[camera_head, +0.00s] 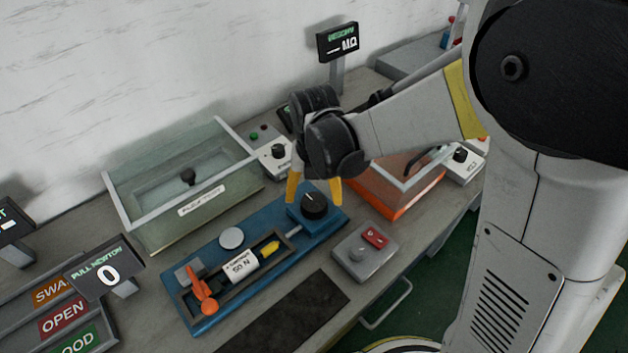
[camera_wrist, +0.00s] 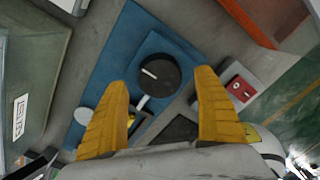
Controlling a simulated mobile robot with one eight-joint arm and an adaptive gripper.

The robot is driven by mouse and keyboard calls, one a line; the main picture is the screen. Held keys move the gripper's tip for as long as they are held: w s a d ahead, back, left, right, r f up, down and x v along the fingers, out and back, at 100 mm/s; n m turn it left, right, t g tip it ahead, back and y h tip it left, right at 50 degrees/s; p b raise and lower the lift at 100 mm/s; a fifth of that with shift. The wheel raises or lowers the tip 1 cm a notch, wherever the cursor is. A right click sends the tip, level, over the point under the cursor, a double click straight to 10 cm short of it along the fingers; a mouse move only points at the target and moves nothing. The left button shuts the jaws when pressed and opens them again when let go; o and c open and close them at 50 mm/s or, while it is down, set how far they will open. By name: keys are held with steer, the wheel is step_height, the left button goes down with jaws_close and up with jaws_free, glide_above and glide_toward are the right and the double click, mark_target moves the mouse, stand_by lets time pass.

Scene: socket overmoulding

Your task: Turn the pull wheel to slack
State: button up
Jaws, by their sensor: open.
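The pull wheel (camera_head: 314,205) is a round black knob with a white mark, on a blue block at the right end of a blue fixture (camera_head: 215,322). It also shows in the wrist view (camera_wrist: 150,76), ahead of the fingertips, its white mark slanting. My gripper (camera_head: 314,190) has yellow fingers, spread apart and empty, just above the wheel in the head view. In the wrist view the fingers (camera_wrist: 165,85) stand to either side below the wheel and appear not to touch it. The pull monitor (camera_head: 106,272) at the left reads 0.
An orange clamp lever (camera_head: 203,289) and a block labelled 50 N (camera_head: 240,264) sit on the fixture. A glass-walled tank (camera_head: 150,215) stands behind. A grey box with a red switch (camera_head: 366,251) is at right front, and an orange-edged tray (camera_head: 397,210) at the right.

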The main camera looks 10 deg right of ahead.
mark_target(314, 202)
step_height(314, 202, up, 10)
steer(key=shift+f, duration=0.15)
stand_by(0.4)
